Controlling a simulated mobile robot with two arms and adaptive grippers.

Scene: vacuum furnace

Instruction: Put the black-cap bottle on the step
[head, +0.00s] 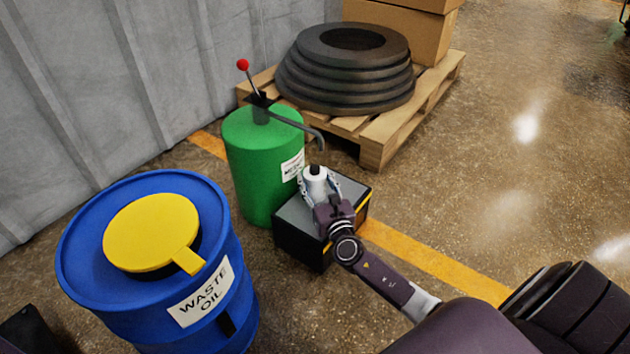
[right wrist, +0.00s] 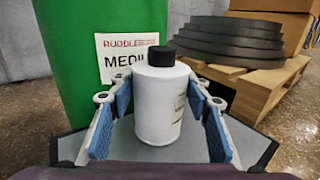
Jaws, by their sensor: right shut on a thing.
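The white bottle with a black cap (head: 316,180) is upright over the grey top of the black step (head: 290,216). My right gripper (head: 318,190) is shut on the bottle, one finger on each side. In the right wrist view the bottle (right wrist: 160,105) stands between the blue finger pads, with the step's grey top (right wrist: 250,142) under and around it. I cannot tell whether its base touches the step or is slightly above it. My left gripper is not in view.
A green drum (head: 255,165) with a red-knobbed pump stands right behind the step; its spout hangs close above the bottle. A blue waste oil drum (head: 90,280) with a yellow lid is at the left. A pallet (head: 385,135) holds black rings and boxes. The floor at right is clear.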

